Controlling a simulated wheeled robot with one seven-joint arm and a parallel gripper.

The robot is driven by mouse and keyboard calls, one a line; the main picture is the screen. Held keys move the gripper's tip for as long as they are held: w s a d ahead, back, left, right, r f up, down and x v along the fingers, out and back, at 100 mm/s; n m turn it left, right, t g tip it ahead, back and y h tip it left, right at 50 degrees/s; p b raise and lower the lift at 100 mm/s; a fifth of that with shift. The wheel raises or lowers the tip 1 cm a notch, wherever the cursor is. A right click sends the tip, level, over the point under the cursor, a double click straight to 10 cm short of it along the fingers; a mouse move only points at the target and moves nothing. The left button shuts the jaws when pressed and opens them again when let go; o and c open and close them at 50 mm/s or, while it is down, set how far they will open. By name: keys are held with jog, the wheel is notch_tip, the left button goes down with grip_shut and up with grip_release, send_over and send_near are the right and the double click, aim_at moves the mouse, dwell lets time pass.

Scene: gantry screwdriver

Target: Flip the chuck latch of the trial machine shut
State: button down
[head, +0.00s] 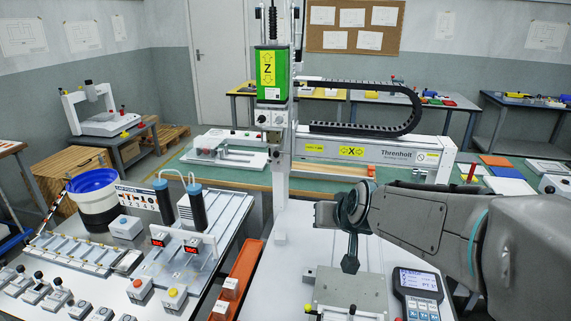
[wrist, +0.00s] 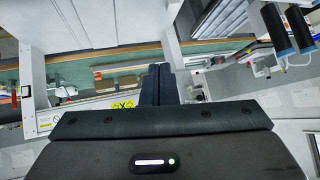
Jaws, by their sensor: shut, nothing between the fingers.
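The trial machine is a gantry with a green Z unit (head: 271,75) on a white column and a white X beam (head: 400,152) marked Threnholt. Below the green unit is a pale spindle head (head: 269,118) with small dark knobs. I cannot make out the chuck latch for certain in either view. My gripper (head: 350,264) reaches in from the right and points down over the near bench, right of the column and apart from the spindle head. In the wrist view its dark fingers (wrist: 160,84) are together with nothing between them.
A grey block (head: 352,290) sits on the bench below my gripper, with a handheld controller (head: 417,292) to its right. An orange rail (head: 238,280) runs left of them. A left bench holds a blue-rimmed bucket (head: 93,182) and fixtures. A black cable chain (head: 395,95) arches above the beam.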

jog(key=w+a+m+t+h+b, duration=0.1)
jog(key=w+a+t+b, duration=0.25)
jog(key=w, duration=0.45)
jog(key=w+a+t+h+b, duration=0.1)
jog(key=w+a+t+b, duration=0.25)
jog(key=w, duration=0.45)
jog(key=w+a+r+m+t+h+b, duration=0.1)
jog(key=w+a+r+t+h+b, duration=0.2)
jog(key=a+t+h, duration=0.1)
jog(key=shift+a+m+t+h, duration=0.3)
jog(key=shift+a+t, duration=0.4)
jog(key=shift+a, duration=0.05)
jog(key=shift+r, duration=0.1)
jog(key=w+d, duration=0.1)
jog(key=w, duration=0.8)
jog(key=shift+d+f, duration=0.35)
jog(key=shift+d, duration=0.05)
jog(key=shift+w, duration=0.1)
